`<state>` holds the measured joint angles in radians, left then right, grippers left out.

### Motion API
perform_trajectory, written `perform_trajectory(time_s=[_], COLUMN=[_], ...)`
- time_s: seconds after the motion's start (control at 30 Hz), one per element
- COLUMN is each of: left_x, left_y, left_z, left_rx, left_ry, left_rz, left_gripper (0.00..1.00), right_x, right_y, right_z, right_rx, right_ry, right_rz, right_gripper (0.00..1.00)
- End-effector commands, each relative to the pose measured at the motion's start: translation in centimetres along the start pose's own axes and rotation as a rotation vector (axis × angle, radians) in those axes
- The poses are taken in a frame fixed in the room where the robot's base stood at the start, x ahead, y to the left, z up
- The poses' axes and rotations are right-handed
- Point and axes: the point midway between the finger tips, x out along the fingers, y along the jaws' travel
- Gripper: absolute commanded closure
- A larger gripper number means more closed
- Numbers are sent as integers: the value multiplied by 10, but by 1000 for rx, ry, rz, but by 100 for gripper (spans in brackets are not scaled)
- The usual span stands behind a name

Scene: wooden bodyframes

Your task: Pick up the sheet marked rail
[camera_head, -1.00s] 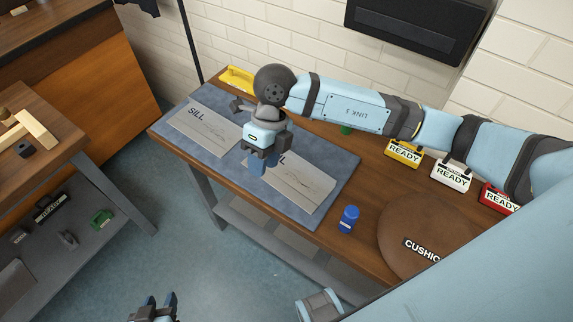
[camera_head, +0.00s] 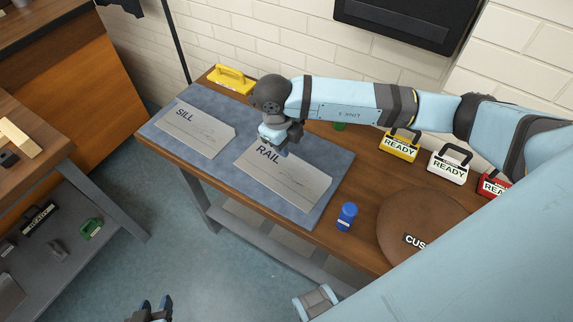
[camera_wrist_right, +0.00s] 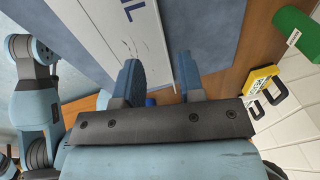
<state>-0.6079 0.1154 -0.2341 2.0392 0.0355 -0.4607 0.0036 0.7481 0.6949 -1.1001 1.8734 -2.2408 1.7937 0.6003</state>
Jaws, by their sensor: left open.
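The sheet marked RAIL (camera_head: 290,182) lies flat on the blue-grey mat (camera_head: 338,170) on the wooden bench. Its label faces up, and part of it shows in the right wrist view (camera_wrist_right: 120,42). My right gripper (camera_head: 278,146) is at the sheet's back edge, just above the label. In the right wrist view its two blue fingers (camera_wrist_right: 160,78) stand apart with nothing clearly gripped between them; whether they touch the sheet cannot be told. My left gripper (camera_head: 153,307) is open and empty at the bottom edge, away from the bench.
The sheet marked SILL (camera_head: 195,132) lies left on the mat. A blue bottle (camera_head: 346,217) stands right of the mat, near a brown round cushion (camera_head: 415,222). Yellow (camera_head: 398,148) and white (camera_head: 448,167) READY tags stand at the back. A yellow-handled item (camera_head: 232,79) lies behind the mat.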

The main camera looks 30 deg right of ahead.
Motion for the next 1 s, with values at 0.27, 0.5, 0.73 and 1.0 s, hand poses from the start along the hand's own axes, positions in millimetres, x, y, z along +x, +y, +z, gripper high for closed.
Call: perform_trajectory(time_s=[0.27,0.5,0.73,1.0], left_x=[-1,-2,-2,-1], left_y=[0,-3,-5,-3], left_z=[-2,-1,0,-1], left_rx=[4,17,20,13], left_ry=[4,0,-1,0], left_rz=[0,-1,-1,-2], left_gripper=[57,57,57,57], right_x=[39,47,47,47], right_y=[-4,-4,-4,-4], right_z=[-4,-4,-4,-4], right_rx=[1,-1,-1,0], right_ry=[3,1,1,0], right_rz=[1,1,1,1], right_gripper=[64,64,100,100])
